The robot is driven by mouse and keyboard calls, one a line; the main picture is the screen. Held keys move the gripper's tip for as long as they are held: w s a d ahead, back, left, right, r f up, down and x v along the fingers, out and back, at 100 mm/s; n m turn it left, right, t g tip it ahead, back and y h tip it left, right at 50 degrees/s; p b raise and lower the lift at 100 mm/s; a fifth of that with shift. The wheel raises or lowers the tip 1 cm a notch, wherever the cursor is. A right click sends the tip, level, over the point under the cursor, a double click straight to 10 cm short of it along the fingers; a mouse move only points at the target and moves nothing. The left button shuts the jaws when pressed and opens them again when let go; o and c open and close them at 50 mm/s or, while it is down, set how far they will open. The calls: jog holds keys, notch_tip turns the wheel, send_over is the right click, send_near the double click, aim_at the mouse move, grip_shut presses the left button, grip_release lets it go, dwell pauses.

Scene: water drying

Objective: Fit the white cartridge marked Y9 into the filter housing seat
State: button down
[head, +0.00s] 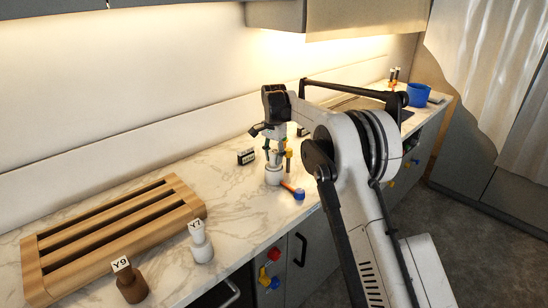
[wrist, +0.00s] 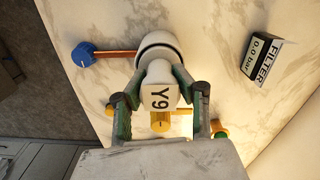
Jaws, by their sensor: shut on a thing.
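The white cartridge marked Y9 (wrist: 160,73) is between the fingers of my gripper (wrist: 158,84) in the wrist view, its label facing the camera. My gripper (head: 273,153) is shut on it, pointing down over the white filter housing (head: 273,176) on the counter. In the wrist view the cartridge overlaps the round white housing with a dark ring (wrist: 159,42). The seat is hidden behind the cartridge, so I cannot tell how deep it sits. A brown cartridge marked Y9 (head: 131,285) and a white one marked Y7 (head: 201,245) stand at the front left.
A pipe with a blue knob (wrist: 83,55) leaves the housing; a yellow knob (wrist: 160,122) is close by. The FILTER display (wrist: 262,60) reads 0.0 bar. A slatted wooden rack (head: 190,205) lies at left. A blue cup (head: 418,95) is far right.

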jog(key=shift+f, duration=0.1)
jog(key=c, duration=1.4)
grip_release()
jog(key=shift+o, duration=0.2)
